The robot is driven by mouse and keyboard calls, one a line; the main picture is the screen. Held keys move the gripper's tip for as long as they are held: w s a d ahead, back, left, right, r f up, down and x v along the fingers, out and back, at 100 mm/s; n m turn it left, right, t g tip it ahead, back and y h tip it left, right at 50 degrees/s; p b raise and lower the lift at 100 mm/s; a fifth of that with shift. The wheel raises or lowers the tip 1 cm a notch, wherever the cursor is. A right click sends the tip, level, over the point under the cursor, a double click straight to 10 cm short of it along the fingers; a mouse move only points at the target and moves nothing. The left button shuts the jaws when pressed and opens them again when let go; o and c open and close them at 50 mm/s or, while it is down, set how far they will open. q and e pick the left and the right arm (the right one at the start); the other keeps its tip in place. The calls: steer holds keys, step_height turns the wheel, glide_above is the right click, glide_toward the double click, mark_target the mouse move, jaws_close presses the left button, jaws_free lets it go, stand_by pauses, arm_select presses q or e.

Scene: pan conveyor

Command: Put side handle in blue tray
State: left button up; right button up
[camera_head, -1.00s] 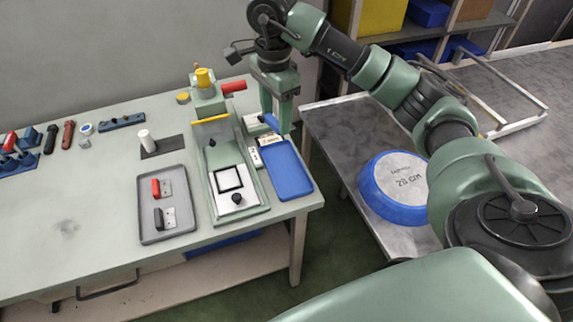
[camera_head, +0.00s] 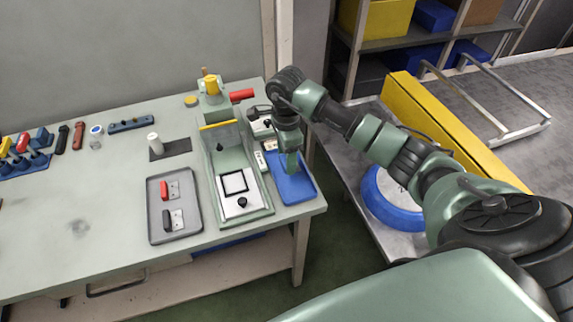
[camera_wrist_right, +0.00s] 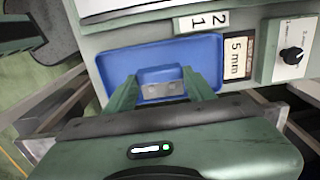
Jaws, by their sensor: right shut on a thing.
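The blue tray (camera_head: 304,188) lies at the right end of the green table. It also shows in the right wrist view (camera_wrist_right: 115,66). My right gripper (camera_head: 290,169) is over the tray, pointing down. It is shut on a blue side handle with a grey metal plate (camera_wrist_right: 163,90), which shows between the fingers in the right wrist view. The handle is over the inside of the tray; I cannot tell whether it touches the bottom. The gripper hides the handle in the head view. My left gripper is not in view.
A press-like fixture (camera_head: 240,205) stands just left of the blue tray. A grey tray (camera_head: 157,228) holds a red handle (camera_head: 165,190) and a black handle (camera_head: 167,221). A blue pan (camera_head: 378,204) and a long yellow beam (camera_head: 440,125) are at the right.

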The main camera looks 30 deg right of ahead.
step_height(320, 180, down, 4)
steer(key=shift+f+p, duration=0.1)
steer(key=shift+p, duration=0.35)
steer(key=shift+f, duration=0.2)
steer(key=o, duration=1.4)
steer(key=shift+r, duration=0.1)
step_height(320, 180, up, 11)
steer(key=b, duration=0.3)
steer(key=shift+r, duration=0.55)
